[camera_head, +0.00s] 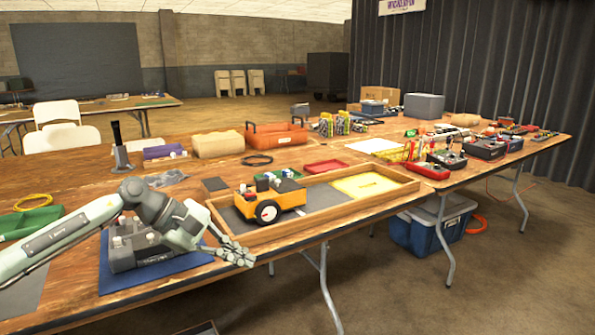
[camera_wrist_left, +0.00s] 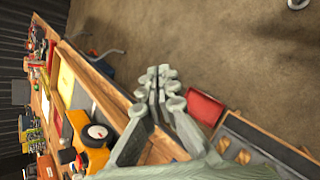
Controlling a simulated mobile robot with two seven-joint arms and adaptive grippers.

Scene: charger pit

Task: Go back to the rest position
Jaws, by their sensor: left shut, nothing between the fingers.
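My left gripper (camera_head: 238,256) is shut and empty in the head view, just past the table's front edge, left of the wooden tray. In the left wrist view its fingertips (camera_wrist_left: 158,82) meet over the floor beyond the table edge. My left arm comes in from the left over a grey device (camera_head: 137,250) on a blue mat (camera_head: 112,279), partly hiding both. An orange wheeled robot (camera_head: 272,200) stands in the wooden tray (camera_head: 340,214), right of the gripper and apart from it. It also shows in the left wrist view (camera_wrist_left: 92,155). My right gripper is not in view.
The long wooden table (camera_head: 200,283) carries a yellow pad (camera_head: 362,186), an orange toolbox (camera_head: 275,136) and several devices at the right. A red box (camera_wrist_left: 204,107) lies low in the wrist view.

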